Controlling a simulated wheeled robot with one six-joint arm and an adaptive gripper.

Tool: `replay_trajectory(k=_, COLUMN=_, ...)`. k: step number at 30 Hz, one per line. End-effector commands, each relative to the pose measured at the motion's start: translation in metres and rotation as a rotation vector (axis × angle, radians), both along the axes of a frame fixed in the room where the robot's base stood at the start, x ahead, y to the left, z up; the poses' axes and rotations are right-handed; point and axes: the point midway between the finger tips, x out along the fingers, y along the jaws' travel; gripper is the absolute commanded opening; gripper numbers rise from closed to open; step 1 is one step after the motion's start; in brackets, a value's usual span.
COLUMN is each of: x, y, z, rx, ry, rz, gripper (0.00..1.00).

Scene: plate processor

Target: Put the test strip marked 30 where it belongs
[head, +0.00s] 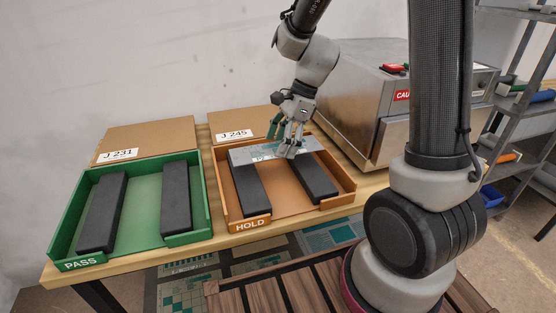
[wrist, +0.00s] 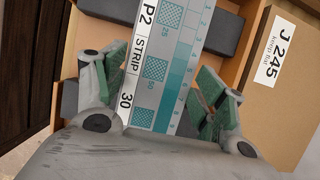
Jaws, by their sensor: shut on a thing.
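The test strip (wrist: 160,60) is flat and pale, with teal checks and printing that reads "P2 STRIP 30". In the head view the strip (head: 258,153) lies level across the far part of the orange HOLD tray (head: 285,221), over its two black bars. I cannot tell whether it rests on the bars or is just above them. My gripper (head: 289,150) is shut on the strip; its green fingers also show in the wrist view (wrist: 161,88), one on each side of it. The green PASS tray (head: 130,252) stands to the left with two black bars and no strip.
Cardboard boxes labelled J 231 (head: 150,136) and J 245 (head: 240,122) stand behind the trays. A metal machine with a red button (head: 393,69) is at the right of the wooden table (head: 200,245). A shelf (head: 510,70) stands further right.

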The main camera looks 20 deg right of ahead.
Motion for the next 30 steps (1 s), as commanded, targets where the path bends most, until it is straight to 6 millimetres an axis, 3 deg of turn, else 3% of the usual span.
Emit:
replay_trajectory(k=13, x=-0.001, y=0.000, z=-0.056, rx=0.000, ry=0.002, rz=0.000, gripper=0.58)
replay_trajectory(k=24, x=0.000, y=0.000, z=-0.063, rx=0.000, ry=-0.001, rz=0.000, gripper=0.58)
replay_trajectory(k=25, x=0.000, y=0.000, z=-0.063, rx=0.000, ry=-0.001, rz=0.000, gripper=0.72)
replay_trajectory(k=27, x=0.000, y=0.000, z=-0.063, rx=0.000, ry=-0.001, rz=0.000, gripper=0.85)
replay_trajectory(k=28, x=0.000, y=0.000, z=-0.063, rx=0.000, ry=-0.001, rz=0.000, gripper=0.91)
replay_trajectory(k=30, x=0.000, y=0.000, z=-0.063, rx=0.000, ry=-0.001, rz=0.000, gripper=0.92)
